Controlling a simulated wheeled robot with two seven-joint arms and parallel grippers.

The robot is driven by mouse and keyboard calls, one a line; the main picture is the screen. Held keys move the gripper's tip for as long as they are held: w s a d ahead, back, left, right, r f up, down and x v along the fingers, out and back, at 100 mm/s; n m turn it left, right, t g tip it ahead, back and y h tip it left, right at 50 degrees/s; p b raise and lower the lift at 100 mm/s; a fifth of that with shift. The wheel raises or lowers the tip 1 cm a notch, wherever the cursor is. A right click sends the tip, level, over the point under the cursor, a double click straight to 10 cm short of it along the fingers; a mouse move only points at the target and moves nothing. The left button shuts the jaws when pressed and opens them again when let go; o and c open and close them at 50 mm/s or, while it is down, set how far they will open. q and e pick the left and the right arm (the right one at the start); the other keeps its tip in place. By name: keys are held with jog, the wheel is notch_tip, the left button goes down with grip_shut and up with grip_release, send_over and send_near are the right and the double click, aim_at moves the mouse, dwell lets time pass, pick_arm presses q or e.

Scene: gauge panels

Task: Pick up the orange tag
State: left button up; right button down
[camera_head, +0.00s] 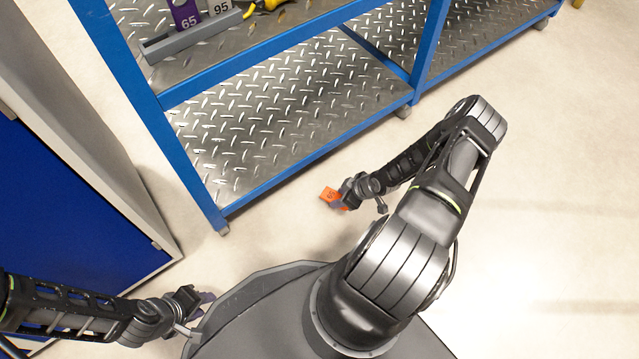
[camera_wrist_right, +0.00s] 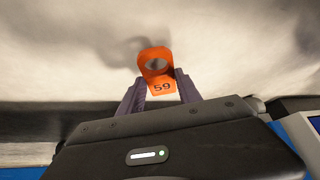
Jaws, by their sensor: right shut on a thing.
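The orange tag (camera_head: 328,195) is in my right gripper (camera_head: 341,198) in the head view, above the pale floor beside the blue-framed rack. In the right wrist view the orange tag (camera_wrist_right: 156,64) has a round hole and the number 59, and the right gripper's fingers (camera_wrist_right: 162,95) are shut on its lower, numbered part. My left gripper (camera_head: 204,302) is at the lower left of the head view, near my base. Whether its fingers are open or shut is unclear.
A blue-framed rack (camera_head: 190,155) with diamond-plate shelves (camera_head: 290,105) stands ahead. Its upper shelf holds a grey holder (camera_head: 190,38) with a purple tag (camera_head: 185,14) marked 65 and a grey tag (camera_head: 219,6) marked 95. A blue cabinet (camera_head: 60,215) stands left. Floor on the right is clear.

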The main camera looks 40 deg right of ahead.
jog(key=s, duration=0.1)
jog(key=s+d, duration=0.1)
jog(key=s, duration=0.1)
jog(key=s+d, duration=0.1)
jog(key=s, duration=0.1)
jog(key=shift+f+b, duration=0.15)
jog(key=shift+b, duration=0.2)
jog(key=shift+s+d, duration=0.2)
jog(key=shift+s, duration=0.4)
jog(key=shift+s, duration=0.1)
